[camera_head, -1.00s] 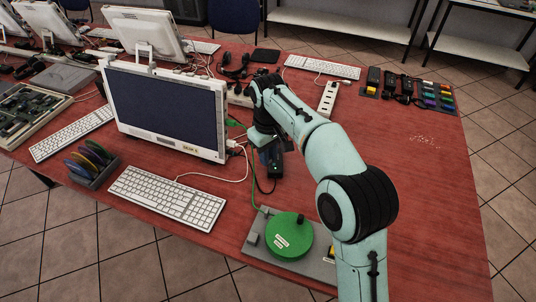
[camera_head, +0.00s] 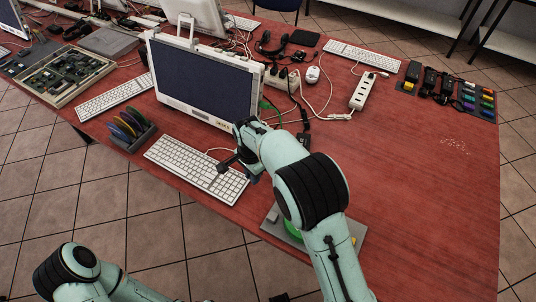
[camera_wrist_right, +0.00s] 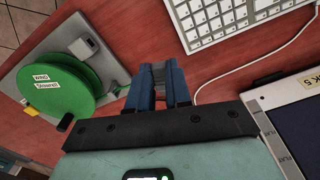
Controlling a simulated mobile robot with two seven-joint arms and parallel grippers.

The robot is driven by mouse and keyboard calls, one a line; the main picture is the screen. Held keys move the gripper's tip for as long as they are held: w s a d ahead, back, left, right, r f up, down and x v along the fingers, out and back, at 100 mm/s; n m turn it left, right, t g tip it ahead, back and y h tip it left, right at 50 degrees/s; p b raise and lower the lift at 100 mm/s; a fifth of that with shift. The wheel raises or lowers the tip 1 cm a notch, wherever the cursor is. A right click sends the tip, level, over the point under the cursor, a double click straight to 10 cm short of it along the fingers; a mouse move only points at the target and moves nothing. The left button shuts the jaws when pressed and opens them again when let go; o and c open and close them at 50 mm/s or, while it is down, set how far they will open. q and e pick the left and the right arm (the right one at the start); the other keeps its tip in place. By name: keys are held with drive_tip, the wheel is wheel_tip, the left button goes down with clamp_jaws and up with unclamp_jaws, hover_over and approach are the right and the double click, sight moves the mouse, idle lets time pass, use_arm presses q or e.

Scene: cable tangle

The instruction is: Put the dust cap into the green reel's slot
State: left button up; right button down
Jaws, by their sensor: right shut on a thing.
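The green reel (camera_wrist_right: 62,88) lies on a grey board (camera_wrist_right: 112,58) at the left of the right wrist view. In the head view my right arm mostly covers the reel (camera_head: 291,229). A grey block (camera_wrist_right: 84,47) stands at the reel's edge; I cannot make out the slot. My right gripper (camera_wrist_right: 160,82) is shut on a small grey piece (camera_wrist_right: 159,68), seemingly the dust cap, mostly hidden by the blue fingers. In the head view the right gripper (camera_head: 228,165) is over the right end of the white keyboard (camera_head: 197,172), away from the reel. My left gripper is out of view.
A monitor (camera_head: 205,85) stands behind the keyboard, with a white cable (camera_wrist_right: 228,72) near the gripper. A power strip (camera_head: 363,92) lies farther back. The red table (camera_head: 430,200) is clear at the right.

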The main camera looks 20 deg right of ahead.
drive_tip(key=a+f+m+p, duration=0.1)
drive_tip(key=m, duration=0.2)
drive_tip(key=s+a+f+m, duration=0.1)
drive_tip(key=a+f+m, duration=0.1)
drive_tip(key=m, duration=0.2)
drive_tip(key=s+a+f+m+p, duration=0.1)
drive_tip(key=f+m, duration=0.1)
drive_tip(key=m, duration=0.2)
drive_tip(key=shift+s+a+p, duration=0.2)
drive_tip(key=shift+p, duration=0.1)
drive_tip(key=m, duration=0.1)
drive_tip(key=f+m, duration=0.1)
drive_tip(key=m, duration=0.1)
drive_tip(key=shift+s+a+f+m+p, duration=0.2)
drive_tip(key=shift+s+f+m+p, duration=0.1)
drive_tip(key=shift+s, duration=0.1)
drive_tip(key=shift+s+d+b, duration=0.6)
drive_tip(key=shift+s+d, duration=0.15)
drive_tip(key=shift+s, duration=0.2)
drive_tip(key=shift+s+d+b, duration=0.5)
drive_tip(key=shift+s+d, duration=0.35)
drive_tip(key=shift+s, duration=0.1)
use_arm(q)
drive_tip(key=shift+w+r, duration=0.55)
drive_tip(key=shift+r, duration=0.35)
use_arm(e)
drive_tip(key=shift+r, duration=0.1)
